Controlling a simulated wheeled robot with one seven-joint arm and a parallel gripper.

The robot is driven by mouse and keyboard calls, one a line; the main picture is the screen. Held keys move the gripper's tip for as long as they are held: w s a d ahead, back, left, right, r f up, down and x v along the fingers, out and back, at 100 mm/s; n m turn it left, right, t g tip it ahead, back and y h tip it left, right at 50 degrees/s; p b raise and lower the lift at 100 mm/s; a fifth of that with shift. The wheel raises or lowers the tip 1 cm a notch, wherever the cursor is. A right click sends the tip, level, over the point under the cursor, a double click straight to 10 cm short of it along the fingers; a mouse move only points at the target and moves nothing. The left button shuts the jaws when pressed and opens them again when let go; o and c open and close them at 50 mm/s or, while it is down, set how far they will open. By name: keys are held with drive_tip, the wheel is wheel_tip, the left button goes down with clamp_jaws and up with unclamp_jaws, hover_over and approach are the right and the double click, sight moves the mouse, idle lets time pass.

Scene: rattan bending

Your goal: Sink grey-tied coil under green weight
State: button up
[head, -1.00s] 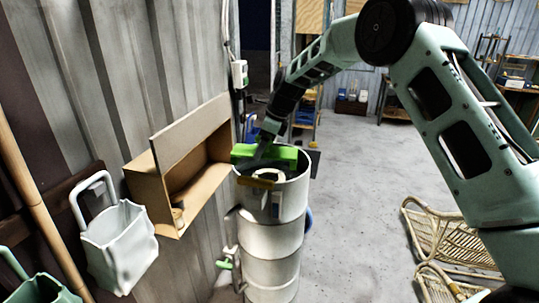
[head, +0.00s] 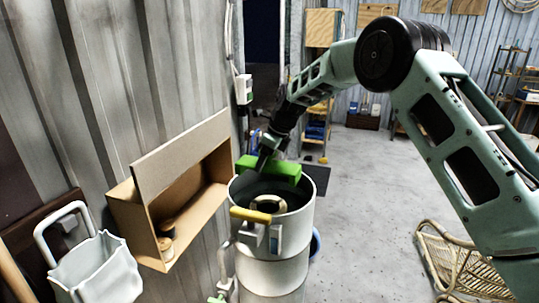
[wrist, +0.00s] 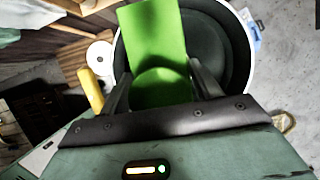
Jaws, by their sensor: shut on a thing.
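My gripper (head: 266,158) is shut on the green weight (head: 272,170), a bright green block at the far rim of the pale drum (head: 272,245). In the wrist view the green weight (wrist: 158,45) sits between the two fingers, over the drum's dark opening (wrist: 215,50). A pale ring-shaped thing (head: 268,204) shows in the drum's mouth near its front side, below the weight in the picture. It may be the coil; I cannot make out a grey tie on it.
A yellow handle (head: 250,214) stands at the drum's front rim. An open cardboard-coloured box (head: 140,215) with spools is on the wall at left, above a pale bucket (head: 95,270). Rattan furniture (head: 450,260) lies at right.

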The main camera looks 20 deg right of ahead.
wheel_tip(320, 180, down, 4)
drive_tip(key=b, duration=0.2)
drive_tip(key=shift+b, duration=0.4)
wheel_tip(320, 180, down, 8)
drive_tip(key=b, duration=0.3)
drive_tip(key=shift+f, duration=0.15)
drive_tip(key=shift+f, duration=0.2)
drive_tip(key=shift+f+b, duration=1.8)
drive_tip(key=shift+f, duration=1.7)
drive_tip(key=o, duration=1.7)
drive_tip(key=shift+s+f, duration=0.1)
drive_tip(key=shift+s, duration=0.05)
